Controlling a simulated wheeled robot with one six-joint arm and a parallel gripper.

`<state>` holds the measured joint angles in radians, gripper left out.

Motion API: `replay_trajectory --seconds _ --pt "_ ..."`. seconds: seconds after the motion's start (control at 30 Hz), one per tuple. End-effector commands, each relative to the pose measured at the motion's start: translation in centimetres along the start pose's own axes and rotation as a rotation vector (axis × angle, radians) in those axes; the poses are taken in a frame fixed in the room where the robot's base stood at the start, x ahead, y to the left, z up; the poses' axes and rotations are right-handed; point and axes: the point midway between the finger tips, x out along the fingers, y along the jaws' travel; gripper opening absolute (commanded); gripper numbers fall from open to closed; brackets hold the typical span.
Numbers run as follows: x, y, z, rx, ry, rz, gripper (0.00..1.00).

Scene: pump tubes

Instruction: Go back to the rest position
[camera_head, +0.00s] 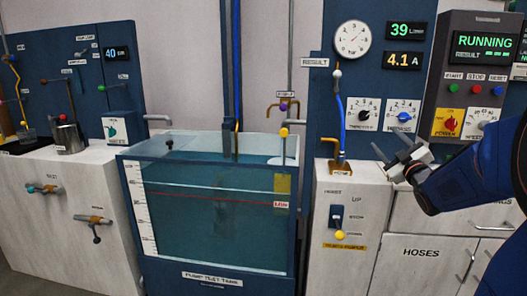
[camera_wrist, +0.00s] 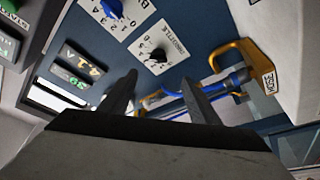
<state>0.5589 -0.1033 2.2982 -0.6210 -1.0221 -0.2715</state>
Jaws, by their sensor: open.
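My gripper (camera_head: 385,158) is at the right of the head view, in front of the blue panel and below the throttle and bypass dials. Its two fingers are spread with nothing between them. In the wrist view my gripper (camera_wrist: 160,95) also shows two separate dark fingers with an empty gap. The black throttle knob (camera_head: 363,115) and the blue bypass knob (camera_head: 403,117) are above the gripper, apart from it. The throttle knob also shows in the wrist view (camera_wrist: 157,55), beyond the fingertips.
A glass water tank (camera_head: 210,215) stands in the middle. A blue hose (camera_head: 342,105) runs down to a brass fitting (camera_head: 340,168) left of my gripper. A control box (camera_head: 484,60) reading RUNNING is at upper right. White cabinets (camera_head: 430,250) lie below my arm.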

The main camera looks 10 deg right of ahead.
Motion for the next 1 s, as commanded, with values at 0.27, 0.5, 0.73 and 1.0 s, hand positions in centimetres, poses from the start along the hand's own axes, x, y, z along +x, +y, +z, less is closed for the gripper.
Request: replay_trajectory --seconds 0.27,0.5,0.73,1.0 --pt "-2.8 -3.1 -1.0 0.107 -0.238 -0.04 0.56" --pt "-8.5 -7.4 -1.4 0.247 -0.499 -0.104 0.56" --pt "-16.4 -12.5 -2.0 0.387 -0.746 -0.198 0.56" --pt "-28.2 -18.8 -3.7 0.536 -1.034 -0.357 0.56"
